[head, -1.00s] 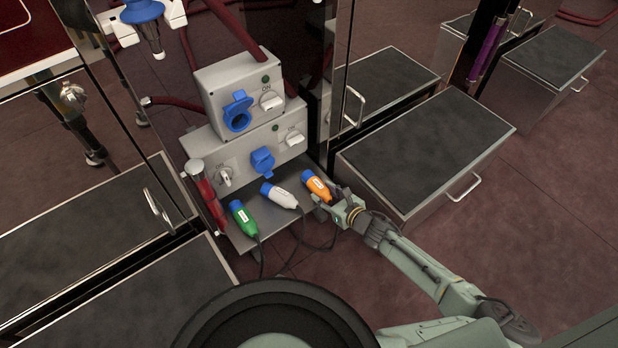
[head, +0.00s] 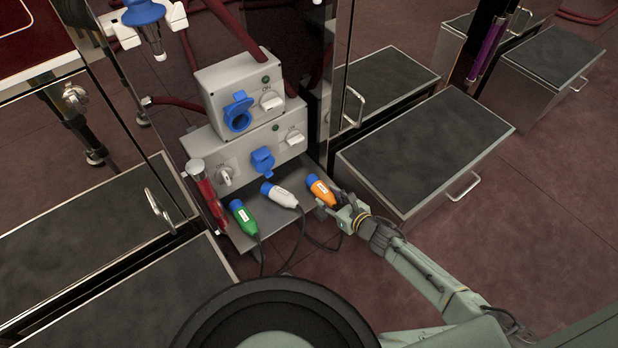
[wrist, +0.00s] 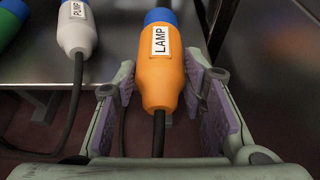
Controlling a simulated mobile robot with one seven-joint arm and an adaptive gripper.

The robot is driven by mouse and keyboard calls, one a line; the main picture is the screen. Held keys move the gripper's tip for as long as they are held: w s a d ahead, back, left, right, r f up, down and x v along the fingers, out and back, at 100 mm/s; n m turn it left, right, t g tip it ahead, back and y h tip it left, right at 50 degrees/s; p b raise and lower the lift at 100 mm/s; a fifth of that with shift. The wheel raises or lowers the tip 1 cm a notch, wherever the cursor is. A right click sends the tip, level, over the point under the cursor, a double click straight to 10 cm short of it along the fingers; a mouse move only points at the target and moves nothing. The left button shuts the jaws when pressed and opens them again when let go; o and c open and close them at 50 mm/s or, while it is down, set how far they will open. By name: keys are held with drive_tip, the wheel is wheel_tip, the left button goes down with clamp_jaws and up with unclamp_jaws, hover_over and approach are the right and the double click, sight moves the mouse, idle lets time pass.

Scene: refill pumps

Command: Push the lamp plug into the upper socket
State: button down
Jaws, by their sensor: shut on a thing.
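The orange lamp plug (head: 320,190), labelled LAMP and with a blue tip, is at the right end of the shelf under the socket boxes. In the wrist view the lamp plug (wrist: 161,80) lies between the fingertips, blue end pointing away, its dark cable running back between the fingers. My gripper (head: 332,201) is shut on its sides; it also shows in the wrist view (wrist: 160,85). The upper socket (head: 237,113) is blue, with its flap raised and its round opening showing. It is up and left of the plug, apart from it.
A white plug (head: 280,195), labelled PUMP, and a green plug (head: 243,216) lie left on the shelf (head: 255,245). A lower blue socket (head: 263,160) sits in the larger box. A steel-sided drawer unit (head: 425,150) stands to the right. Cables hang at the front.

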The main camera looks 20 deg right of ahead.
sight(322, 188)
drive_tip(key=shift+r+p, duration=1.2)
drive_tip(key=shift+r, duration=0.35)
